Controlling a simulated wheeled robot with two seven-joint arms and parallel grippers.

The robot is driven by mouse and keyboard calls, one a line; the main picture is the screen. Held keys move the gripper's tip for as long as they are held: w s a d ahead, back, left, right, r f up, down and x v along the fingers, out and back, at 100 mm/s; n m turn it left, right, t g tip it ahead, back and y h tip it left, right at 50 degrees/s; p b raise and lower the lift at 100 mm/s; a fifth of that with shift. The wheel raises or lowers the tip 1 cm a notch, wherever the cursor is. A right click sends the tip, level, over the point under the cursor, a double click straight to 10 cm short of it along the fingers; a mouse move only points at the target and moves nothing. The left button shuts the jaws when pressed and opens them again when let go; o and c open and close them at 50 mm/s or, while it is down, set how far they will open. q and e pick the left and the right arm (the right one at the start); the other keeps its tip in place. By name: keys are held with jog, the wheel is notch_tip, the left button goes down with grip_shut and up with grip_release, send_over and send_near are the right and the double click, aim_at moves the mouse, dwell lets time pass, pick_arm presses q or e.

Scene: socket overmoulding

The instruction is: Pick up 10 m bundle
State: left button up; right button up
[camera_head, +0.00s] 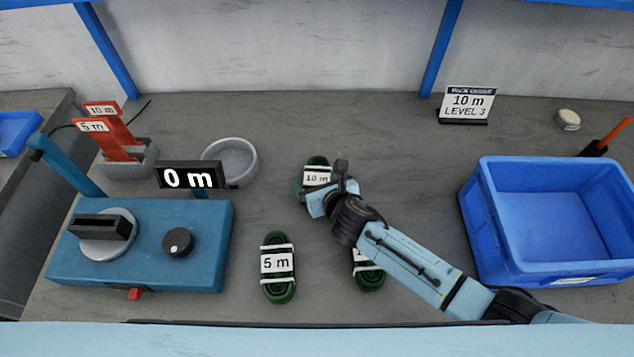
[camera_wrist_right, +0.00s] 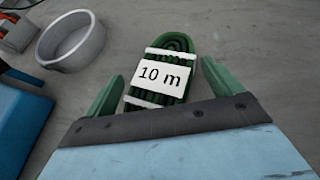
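The 10 m bundle (camera_head: 317,173) is a coiled green cable with white ties and a "10 m" label, lying at the table's middle. In the right wrist view the bundle (camera_wrist_right: 163,72) lies ahead of and partly between the two green fingertips. My right gripper (camera_head: 316,203) is over the bundle's near end in the head view. It is open in the right wrist view (camera_wrist_right: 160,88), with a finger on each side of the bundle and gaps visible. Part of the bundle is hidden by the gripper. My left gripper is not in view.
A 5 m bundle (camera_head: 277,277) and another green bundle (camera_head: 368,273), partly under my right arm, lie nearer. A blue device (camera_head: 140,270) reading "0 m" and a grey bowl (camera_head: 230,161) stand left. A blue bin (camera_head: 552,268) stands right. A sign (camera_head: 467,103) reads "10 m LEVEL 3".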

jog(key=c, duration=1.2)
jog(key=shift+s+f, duration=0.1)
